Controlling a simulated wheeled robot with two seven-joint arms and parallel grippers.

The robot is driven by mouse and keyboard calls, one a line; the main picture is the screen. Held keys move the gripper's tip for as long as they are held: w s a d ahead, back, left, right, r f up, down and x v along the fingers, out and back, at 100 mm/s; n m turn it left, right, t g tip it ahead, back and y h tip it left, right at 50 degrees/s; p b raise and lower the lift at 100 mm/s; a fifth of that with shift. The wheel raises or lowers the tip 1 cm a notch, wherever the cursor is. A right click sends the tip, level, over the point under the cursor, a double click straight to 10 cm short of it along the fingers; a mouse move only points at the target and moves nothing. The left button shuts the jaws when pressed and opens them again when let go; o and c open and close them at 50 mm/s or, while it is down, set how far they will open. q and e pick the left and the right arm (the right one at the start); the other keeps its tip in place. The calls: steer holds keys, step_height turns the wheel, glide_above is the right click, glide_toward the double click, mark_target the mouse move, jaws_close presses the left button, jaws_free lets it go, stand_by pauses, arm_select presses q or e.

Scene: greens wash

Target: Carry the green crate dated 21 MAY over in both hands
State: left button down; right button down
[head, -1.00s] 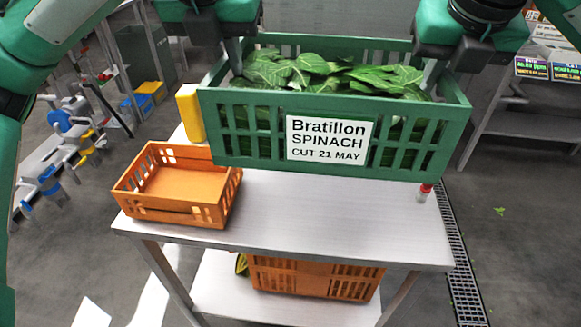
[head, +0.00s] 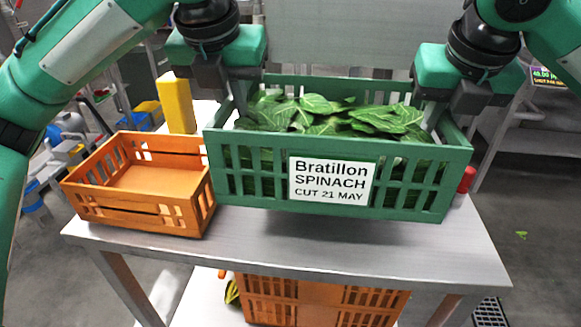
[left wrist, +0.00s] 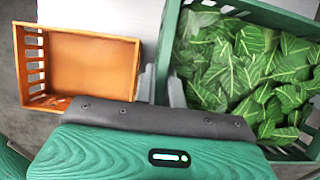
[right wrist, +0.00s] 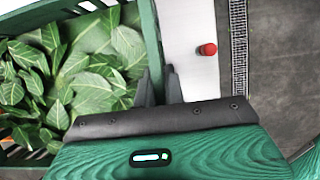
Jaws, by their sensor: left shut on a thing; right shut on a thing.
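The green crate (head: 258,200) is full of spinach leaves (head: 335,115) and has a white label (head: 331,181) reading Bratillon SPINACH CUT 21 MAY. It is above the metal table, with a shadow under its front edge; whether it touches the table is hard to tell. My left gripper (head: 238,108) is shut on the crate's left side wall, which also shows in the left wrist view (left wrist: 168,50). My right gripper (head: 432,118) is shut on its right side wall, also seen in the right wrist view (right wrist: 152,45).
An empty orange crate (head: 185,215) stands on the table (head: 300,245) close to the green crate's left. A yellow block (head: 176,105) stands behind it. A red-capped item (head: 467,178) is close on the right. Another orange crate (head: 270,300) is on the lower shelf.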

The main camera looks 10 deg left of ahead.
mark_target(451, 121)
arm_select(q)
steer(key=shift+f, duration=0.1)
